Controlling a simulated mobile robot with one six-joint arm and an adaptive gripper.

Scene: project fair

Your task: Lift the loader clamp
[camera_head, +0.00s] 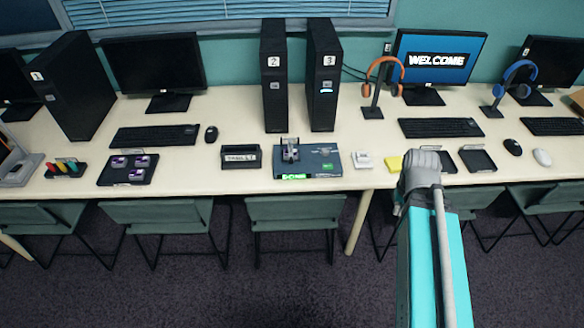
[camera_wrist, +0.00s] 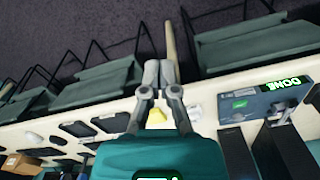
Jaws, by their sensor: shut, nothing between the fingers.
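The loader clamp (camera_head: 290,150) is a small grey and dark part standing on the blue-grey loader box (camera_head: 322,163), near the middle of the long table. It also shows at the right of the wrist view (camera_wrist: 279,110). I cannot tell how far it is raised. The box's front has a lit green display (camera_head: 294,176), which reads DONE in the wrist view (camera_wrist: 284,84). My gripper (camera_wrist: 159,72) is shut and empty, apart from the clamp, over the table's front edge. In the head view my arm is right of the loader, and the fingers cannot be made out.
Black towers 2 (camera_head: 275,80) and 3 (camera_head: 323,75) stand behind the loader. A labelled black tray (camera_head: 241,157) is left of it; a white block (camera_head: 363,160) and yellow pad (camera_head: 395,163) are right. Green chairs (camera_head: 296,209) line the front edge.

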